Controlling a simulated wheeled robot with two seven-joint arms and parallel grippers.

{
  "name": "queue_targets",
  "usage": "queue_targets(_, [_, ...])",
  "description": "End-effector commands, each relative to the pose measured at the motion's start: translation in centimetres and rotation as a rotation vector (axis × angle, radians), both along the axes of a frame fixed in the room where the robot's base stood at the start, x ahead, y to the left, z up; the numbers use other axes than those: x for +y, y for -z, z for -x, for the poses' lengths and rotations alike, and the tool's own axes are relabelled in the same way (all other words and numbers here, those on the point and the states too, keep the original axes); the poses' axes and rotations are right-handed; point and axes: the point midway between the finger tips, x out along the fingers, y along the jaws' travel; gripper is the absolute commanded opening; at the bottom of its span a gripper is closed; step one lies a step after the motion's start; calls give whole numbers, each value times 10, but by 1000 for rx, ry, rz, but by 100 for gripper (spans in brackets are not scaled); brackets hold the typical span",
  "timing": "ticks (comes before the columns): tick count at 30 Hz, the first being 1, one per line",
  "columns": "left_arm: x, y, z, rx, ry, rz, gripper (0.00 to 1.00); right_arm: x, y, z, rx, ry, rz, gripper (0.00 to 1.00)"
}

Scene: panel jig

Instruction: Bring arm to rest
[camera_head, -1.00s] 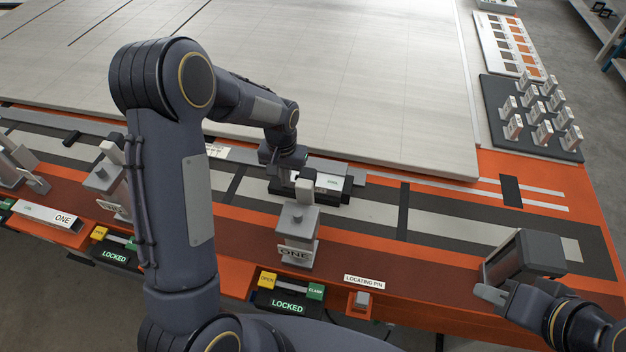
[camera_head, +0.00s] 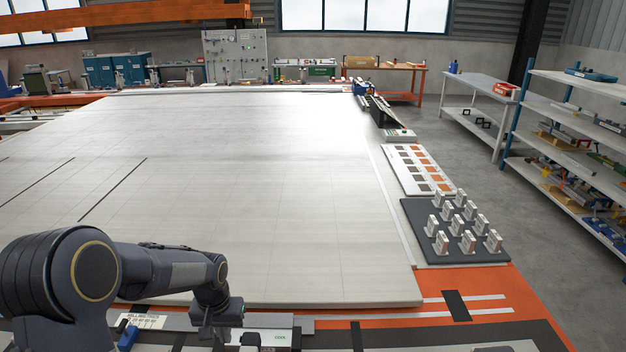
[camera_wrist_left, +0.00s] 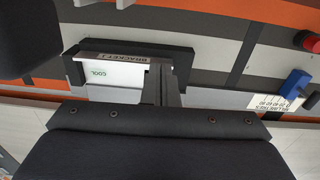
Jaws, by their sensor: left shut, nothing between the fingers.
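My left arm comes in from the lower left in the head view, and its gripper (camera_head: 222,322) points down over the jig's near edge. In the left wrist view the left gripper (camera_wrist_left: 166,75) has its two fingers shut together with nothing between them. Just beyond the fingers a dark bracket (camera_wrist_left: 178,60) lies on the jig, around a white block marked COOL (camera_wrist_left: 112,74). The white block also shows in the head view (camera_head: 268,335), close beside the gripper. I cannot tell whether the fingers touch the bracket. My right gripper is out of view.
A large pale panel (camera_head: 230,200) covers the jig. A dark tray (camera_head: 430,245) of several metal blocks and a colour sample board (camera_head: 400,165) lie along its right edge. Shelving (camera_head: 570,150) stands at the right. A blue item (camera_wrist_left: 295,83) and red knob (camera_wrist_left: 307,41) are near the gripper.

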Motion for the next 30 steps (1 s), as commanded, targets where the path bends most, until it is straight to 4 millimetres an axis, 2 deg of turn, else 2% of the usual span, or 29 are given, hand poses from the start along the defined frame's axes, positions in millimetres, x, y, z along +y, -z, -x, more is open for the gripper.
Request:
queue_targets(5, [7,-58,36,-77,-45,94,0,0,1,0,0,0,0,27])
queue_targets(9, [8,-105,84,-161,-72,181,0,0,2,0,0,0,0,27])
queue_targets(12, [5,-130,121,-225,-82,232,0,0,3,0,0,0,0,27])
queue_targets(15, [-1,-146,159,-292,-85,273,0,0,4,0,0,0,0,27])
queue_targets(21, [-16,-155,220,-407,-84,318,0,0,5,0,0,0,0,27])
queue_targets(25, [-23,-153,241,-451,-82,328,0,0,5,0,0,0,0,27])
queue_targets(30, [-27,-150,249,-469,-81,331,0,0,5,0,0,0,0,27])
